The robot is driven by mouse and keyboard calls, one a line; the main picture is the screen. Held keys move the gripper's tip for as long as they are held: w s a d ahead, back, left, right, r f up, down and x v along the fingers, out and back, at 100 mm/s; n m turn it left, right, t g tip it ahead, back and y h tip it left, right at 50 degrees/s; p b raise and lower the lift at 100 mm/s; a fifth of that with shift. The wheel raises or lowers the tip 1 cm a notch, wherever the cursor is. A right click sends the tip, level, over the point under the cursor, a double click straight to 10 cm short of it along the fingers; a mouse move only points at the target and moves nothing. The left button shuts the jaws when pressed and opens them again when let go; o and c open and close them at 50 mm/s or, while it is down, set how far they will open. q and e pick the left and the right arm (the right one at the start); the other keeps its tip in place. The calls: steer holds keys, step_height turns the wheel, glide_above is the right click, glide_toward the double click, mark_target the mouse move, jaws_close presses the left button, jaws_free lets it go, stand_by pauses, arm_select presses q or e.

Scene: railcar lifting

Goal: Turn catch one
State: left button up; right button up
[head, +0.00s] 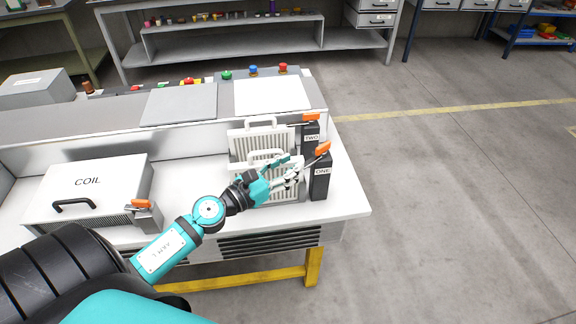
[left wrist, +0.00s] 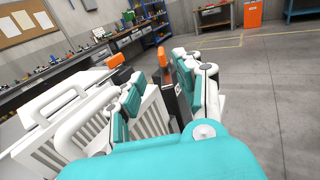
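Catch one is a black block (head: 319,184) labelled ONE, with an orange lever (head: 322,149) tilted up to the right. It stands at the bench's right end. My left gripper (head: 296,168) is just left of it, fingers pointing toward the lever. In the left wrist view the fingers (left wrist: 160,84) are apart, and an orange lever (left wrist: 167,76) shows in the gap between them. I cannot tell whether they touch it. My right gripper is in neither view.
Catch two (head: 311,135), also with an orange lever (head: 310,117), stands just behind. White finned panels with handles (head: 258,138) stand close to the left. A box labelled COIL (head: 90,182) sits farther left. Open floor (head: 450,200) lies right of the bench.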

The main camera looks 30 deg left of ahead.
mark_target(316, 154)
arm_select(q)
steer(key=shift+d+f, duration=0.15)
steer(key=shift+c, duration=1.2)
steer(key=s+d+f+n, duration=0.1)
steer(key=n, duration=0.2)
steer(key=s+d+n+y, duration=0.1)
steer(key=d+n, duration=0.1)
steer(key=n, duration=0.1)
steer(key=s+d+f+n, duration=0.1)
steer(key=n, duration=0.2)
steer(key=shift+d+f+t, duration=0.2)
steer(key=shift+f+t, duration=0.1)
jaws_close()
steer(key=s+d+n+y, duration=0.3)
steer(key=d+n+y, duration=0.15)
steer(key=n, duration=0.75)
steer(key=w+a+f+h+p, duration=0.1)
steer(key=w+a+p, duration=0.2)
steer(key=w, duration=0.7)
steer(key=shift+w+a, duration=0.2)
steer(key=shift+w, duration=0.2)
steer(key=shift+a, duration=0.1)
